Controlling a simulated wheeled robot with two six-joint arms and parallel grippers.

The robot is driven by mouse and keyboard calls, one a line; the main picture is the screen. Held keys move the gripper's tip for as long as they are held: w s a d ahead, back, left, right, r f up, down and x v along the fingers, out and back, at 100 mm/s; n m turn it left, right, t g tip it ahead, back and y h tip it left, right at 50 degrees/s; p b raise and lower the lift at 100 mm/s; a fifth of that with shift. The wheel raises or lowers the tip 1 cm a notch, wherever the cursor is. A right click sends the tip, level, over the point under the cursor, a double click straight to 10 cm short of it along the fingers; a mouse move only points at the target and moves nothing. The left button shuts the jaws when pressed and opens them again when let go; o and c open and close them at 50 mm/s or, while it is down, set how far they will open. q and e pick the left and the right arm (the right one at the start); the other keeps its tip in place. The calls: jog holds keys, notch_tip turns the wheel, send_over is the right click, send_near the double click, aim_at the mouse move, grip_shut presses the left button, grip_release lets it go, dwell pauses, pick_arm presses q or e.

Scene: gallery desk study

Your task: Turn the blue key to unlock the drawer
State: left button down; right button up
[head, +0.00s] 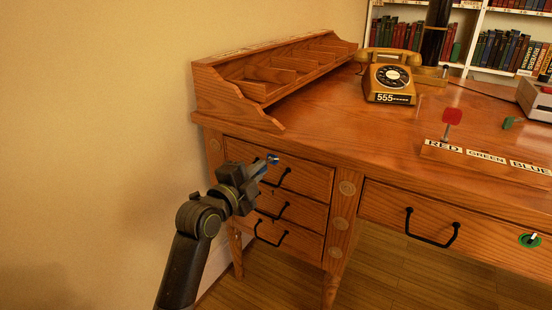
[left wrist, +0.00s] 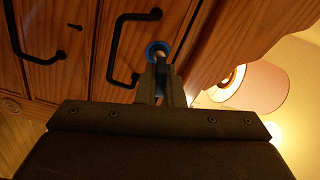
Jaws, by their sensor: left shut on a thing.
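My left gripper (head: 262,169) is at the top drawer (head: 300,177) of the desk's left stack, fingers pointing at its face. In the left wrist view its fingers (left wrist: 160,72) are closed together at a round blue ring (left wrist: 157,46) on the wood. The blue piece also shows in the head view (head: 273,158), just past the fingertips. The gripper is shut on the blue key, which is mostly hidden between the fingers; how far it is turned cannot be told. The top drawer looks closed. My right gripper is in neither view.
Black handles (head: 276,178) sit close beside the fingers. A key rack (head: 485,160) labelled RED, GREEN, BLUE stands on the desk with a red key (head: 452,117) and a green piece (head: 511,122). The wide drawer has a green lock (head: 529,240). A telephone (head: 391,76) stands behind.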

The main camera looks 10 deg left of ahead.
pick_arm(q)
jog(key=shift+r, duration=0.25)
jog(key=shift+f+m+b, duration=0.1)
jog(key=shift+m+b, duration=0.7)
jog(key=shift+m, duration=0.4)
jog(key=c, duration=1.5)
grip_release()
jog(key=shift+s, duration=0.1)
jog(key=shift+c, duration=0.2)
jog(key=shift+o, duration=0.3)
jog(key=shift+o, duration=0.4)
jog(key=o, duration=0.4)
